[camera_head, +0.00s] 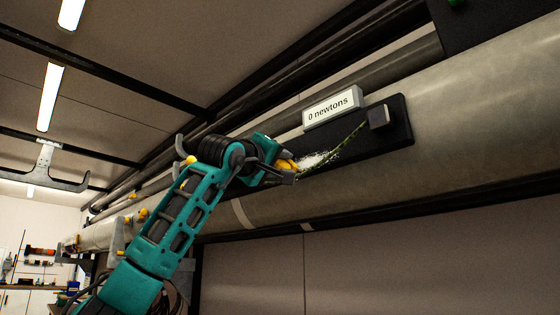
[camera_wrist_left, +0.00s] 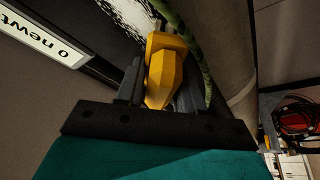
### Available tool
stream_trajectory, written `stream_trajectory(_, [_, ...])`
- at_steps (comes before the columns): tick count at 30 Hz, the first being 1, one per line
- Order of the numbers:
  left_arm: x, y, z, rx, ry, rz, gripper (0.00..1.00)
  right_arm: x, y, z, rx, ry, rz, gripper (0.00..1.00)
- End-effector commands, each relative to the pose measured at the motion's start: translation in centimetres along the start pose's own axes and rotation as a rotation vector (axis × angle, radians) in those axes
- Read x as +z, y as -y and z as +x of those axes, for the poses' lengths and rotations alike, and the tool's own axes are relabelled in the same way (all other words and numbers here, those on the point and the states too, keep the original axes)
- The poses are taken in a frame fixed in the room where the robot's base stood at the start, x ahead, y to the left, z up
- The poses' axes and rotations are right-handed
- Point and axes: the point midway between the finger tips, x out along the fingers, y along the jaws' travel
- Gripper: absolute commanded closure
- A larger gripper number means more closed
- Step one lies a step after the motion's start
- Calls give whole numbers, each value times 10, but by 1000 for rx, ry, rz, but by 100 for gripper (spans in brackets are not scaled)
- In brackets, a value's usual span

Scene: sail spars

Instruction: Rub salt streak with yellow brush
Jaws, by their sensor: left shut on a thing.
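My left gripper (camera_head: 284,172) is shut on the yellow brush (camera_head: 287,162), at the left part of a dark panel on a large grey spar. In the left wrist view the yellow brush (camera_wrist_left: 165,72) sits between the fingers of my left gripper (camera_wrist_left: 160,88). The white salt streak (camera_head: 317,160) lies on the dark panel just right of the brush, and it also shows in the left wrist view (camera_wrist_left: 128,14). The brush's working end is hidden, so I cannot tell whether it touches the streak. My right gripper is not in view.
A sign reading "0 newtons" (camera_head: 332,108) stands above the dark panel (camera_head: 397,132). A green cord (camera_head: 348,139) runs from a grey block (camera_head: 378,116) towards the gripper. The large spar (camera_head: 480,100) runs across the view, with darker spars behind it.

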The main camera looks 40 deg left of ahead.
Motion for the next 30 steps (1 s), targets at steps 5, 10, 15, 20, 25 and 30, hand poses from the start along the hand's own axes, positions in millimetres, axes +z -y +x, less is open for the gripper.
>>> stream_trajectory(5, [9, -7, -2, 0, 4, 4, 87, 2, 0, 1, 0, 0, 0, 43])
stream_trajectory(10, [20, -19, -7, 2, 5, 4, 87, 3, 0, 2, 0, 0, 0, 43])
stream_trajectory(15, [27, -27, -10, 0, 4, 3, 87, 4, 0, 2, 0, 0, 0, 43])
stream_trajectory(20, [30, -31, -12, 1, 4, 2, 87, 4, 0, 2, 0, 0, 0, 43])
stream_trajectory(25, [37, -39, -15, 2, 4, 4, 87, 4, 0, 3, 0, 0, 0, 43])
stream_trajectory(30, [47, -50, -20, 2, 4, 4, 87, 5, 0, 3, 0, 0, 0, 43])
